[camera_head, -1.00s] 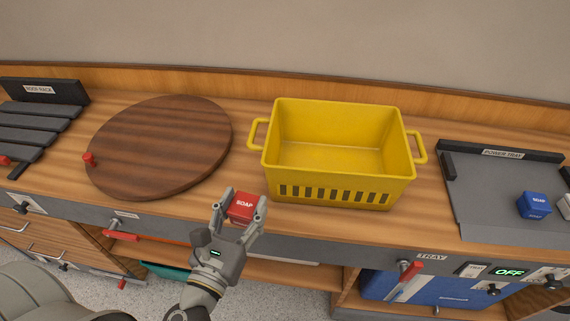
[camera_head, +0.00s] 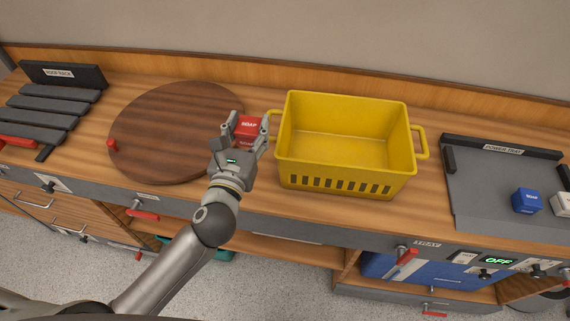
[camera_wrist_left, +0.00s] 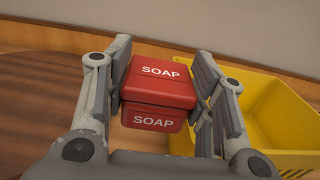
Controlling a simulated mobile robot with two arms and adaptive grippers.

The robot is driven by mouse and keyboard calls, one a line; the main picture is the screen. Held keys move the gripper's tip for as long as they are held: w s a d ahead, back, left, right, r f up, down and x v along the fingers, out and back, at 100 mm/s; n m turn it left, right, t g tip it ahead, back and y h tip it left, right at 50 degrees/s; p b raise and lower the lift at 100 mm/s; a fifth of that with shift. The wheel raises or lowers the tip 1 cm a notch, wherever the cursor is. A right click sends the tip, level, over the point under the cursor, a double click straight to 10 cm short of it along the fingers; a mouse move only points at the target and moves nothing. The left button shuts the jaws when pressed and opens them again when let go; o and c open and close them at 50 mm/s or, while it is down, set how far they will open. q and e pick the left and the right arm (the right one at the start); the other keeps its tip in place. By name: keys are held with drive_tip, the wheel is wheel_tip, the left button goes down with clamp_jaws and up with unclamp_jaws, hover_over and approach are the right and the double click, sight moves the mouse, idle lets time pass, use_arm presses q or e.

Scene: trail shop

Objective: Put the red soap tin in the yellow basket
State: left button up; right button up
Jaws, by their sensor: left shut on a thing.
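The red soap tin (camera_head: 249,124), a small box with SOAP lettering, is between the fingers of my left gripper (camera_head: 247,126). The left wrist view shows the tin (camera_wrist_left: 158,90) pinched between both finger pads. The gripper is shut on it, just left of the yellow basket (camera_head: 345,180). The basket is open-topped, has a handle at each side and looks empty. It also shows at the right of the left wrist view (camera_wrist_left: 270,115). My right gripper is in neither view.
A round wooden board (camera_head: 165,130) lies left of the basket, partly behind my left gripper. A slatted boot rack (camera_head: 50,118) is at the far left. A power tray (camera_head: 490,185) with a blue box (camera_head: 526,201) is at the right. A wall rises behind the counter.

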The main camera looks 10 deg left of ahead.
use_arm(q)
wheel_tip(320, 180, down, 12)
drive_tip(key=b, duration=0.4)
drive_tip(key=shift+f+b, duration=0.15)
drive_tip(key=shift+b, duration=0.15)
drive_tip(key=shift+f, duration=0.55)
drive_tip(key=shift+f+b, duration=1.3)
drive_tip(key=shift+f, duration=0.9)
drive_tip(key=shift+f, duration=0.2)
drive_tip(key=o, duration=1.1)
